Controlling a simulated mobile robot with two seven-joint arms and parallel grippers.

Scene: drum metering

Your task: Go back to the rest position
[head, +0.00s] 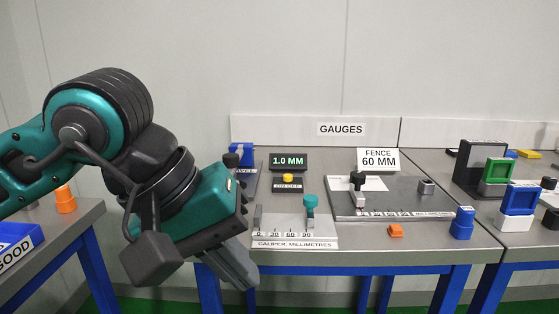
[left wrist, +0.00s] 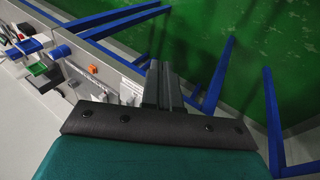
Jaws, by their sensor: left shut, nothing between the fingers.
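My left gripper (head: 236,272) comes in from the left in the head view, in front of the near left edge of the gauges table (head: 420,257). Its dark fingers are shut, with nothing between them, and point down and to the right. The fingers (left wrist: 163,88) also show in the left wrist view, together, over the table edge and the green floor. My teal and black left arm hides part of the table's left side. My right gripper is in neither view.
The table holds a caliper plate (head: 290,241), a fence plate (head: 400,205), a display reading 1.0 MM (head: 288,161), an orange block (head: 396,230) and a blue piece (head: 462,223). Another table with a GOOD bin (head: 18,245) stands left. Green floor (left wrist: 245,60) lies below.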

